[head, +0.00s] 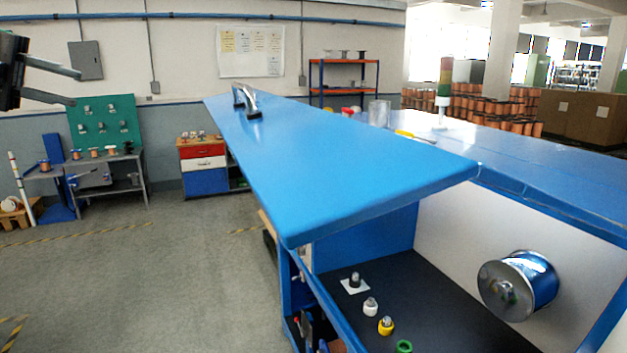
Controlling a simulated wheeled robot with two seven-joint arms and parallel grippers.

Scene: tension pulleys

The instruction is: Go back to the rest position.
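My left gripper (77,89) shows at the upper left edge of the head view. Its two grey fingers are spread apart with nothing between them, and it is in the air, apart from everything. My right gripper does not show. A blue machine with a raised blue lid (340,150) fills the middle and right. Inside its open bay, a shiny metal spool (518,285) is mounted on the white wall. On the dark bay floor are a pulley on a white square (355,283), a white pulley (370,306), a yellow pulley (386,326) and a green ring (403,346).
A metal handle (246,101) is on the lid. A signal tower (444,85) and a clear container (378,113) stand on the machine top. A workbench (100,172) with a green board and a drawer cabinet (203,165) are at the back left. The grey floor (150,270) at left is mostly clear.

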